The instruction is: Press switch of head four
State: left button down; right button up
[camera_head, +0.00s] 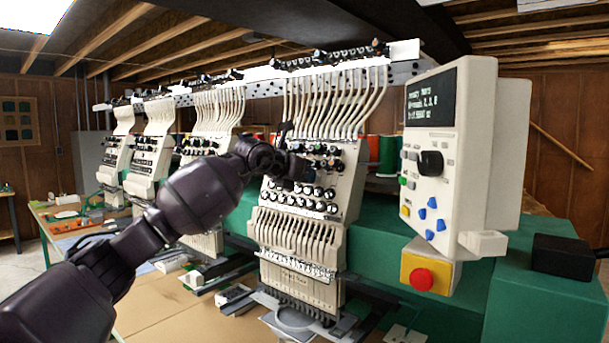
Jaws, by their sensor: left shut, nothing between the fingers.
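The embroidery machine has several cream heads in a row. The nearest and largest head (349,178) stands at the middle of the view, with rows of dark and pale knobs on its front. Farther heads (212,115) stand to its left. I cannot read any head numbers, and no single switch can be made out clearly. My left arm comes in from the lower left. My left gripper (297,166) is shut and empty in front of the upper knob rows of the nearest head, hiding part of them. I cannot tell whether it touches the head. My right gripper is out of view.
A control panel (437,160) with a screen and coloured buttons stands on the right, above a yellow box with a red stop button (421,279). The machine's green body (530,305) fills the lower right. A brown table (170,305) lies below the heads.

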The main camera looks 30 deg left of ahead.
pick_arm(q)
jog(key=shift+w+d+f, duration=0.1)
jog(key=shift+w+f, duration=0.05)
jog(key=shift+w, duration=0.05)
jog(key=shift+s, duration=0.1)
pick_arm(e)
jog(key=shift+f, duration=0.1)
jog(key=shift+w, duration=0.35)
